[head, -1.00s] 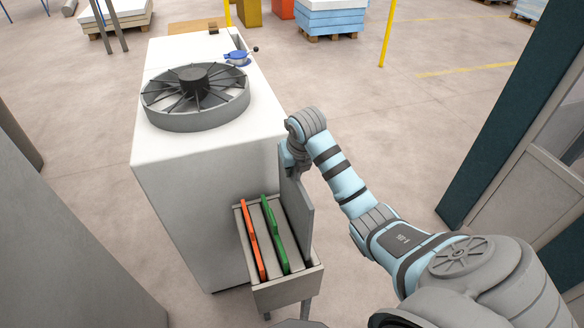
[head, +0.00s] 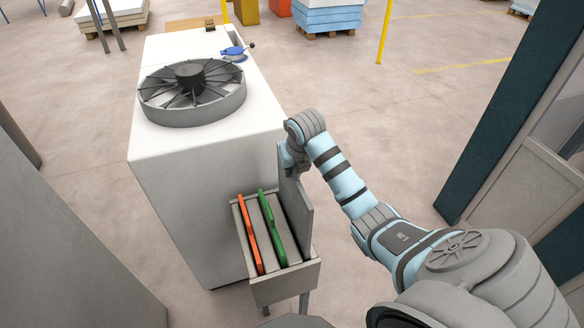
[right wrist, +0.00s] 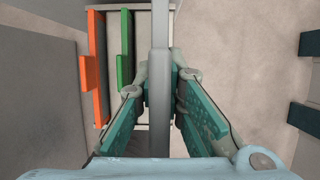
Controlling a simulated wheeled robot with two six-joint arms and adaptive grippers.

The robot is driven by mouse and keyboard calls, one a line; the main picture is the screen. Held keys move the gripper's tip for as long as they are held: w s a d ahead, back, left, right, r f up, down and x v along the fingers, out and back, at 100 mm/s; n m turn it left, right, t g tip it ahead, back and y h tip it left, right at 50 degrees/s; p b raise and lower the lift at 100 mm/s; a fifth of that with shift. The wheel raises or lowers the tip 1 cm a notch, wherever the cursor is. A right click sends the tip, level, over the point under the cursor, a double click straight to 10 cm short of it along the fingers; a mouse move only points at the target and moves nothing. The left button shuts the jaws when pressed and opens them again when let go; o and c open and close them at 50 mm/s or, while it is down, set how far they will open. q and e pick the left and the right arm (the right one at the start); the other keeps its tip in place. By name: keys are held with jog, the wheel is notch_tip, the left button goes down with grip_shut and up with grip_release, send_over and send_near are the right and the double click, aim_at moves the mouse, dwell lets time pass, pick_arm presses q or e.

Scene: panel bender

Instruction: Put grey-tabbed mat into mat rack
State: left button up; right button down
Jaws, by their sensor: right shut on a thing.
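The grey-tabbed mat (head: 296,206) is a thin grey panel standing upright at the right side of the mat rack (head: 286,289). Its lower edge appears to be down in the rack's right-hand slot, but how deep it sits is hidden. My right gripper (head: 292,163) is shut on the mat's upper part. In the right wrist view the mat (right wrist: 160,100) shows edge-on between the fingers (right wrist: 160,82). The grey tab cannot be made out. My left gripper is not in view.
An orange mat (head: 250,235) and a green mat (head: 272,228) stand in the rack's other slots. A white cabinet (head: 195,195) with a round grey fan (head: 192,95) on top stands left of the rack. Open floor lies behind my right arm.

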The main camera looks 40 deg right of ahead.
aim_at(297, 201)
jog(key=shift+w+f+b, duration=0.1)
jog(key=shift+f+b, duration=1.75)
jog(key=shift+f, duration=2.65)
jog(key=shift+f+b, duration=2.8)
jog(key=shift+f, duration=2.4)
jog(key=c, duration=1.6)
grip_release()
jog(key=shift+r, duration=0.1)
jog(key=v, duration=1.2)
jog(key=shift+a, duration=0.1)
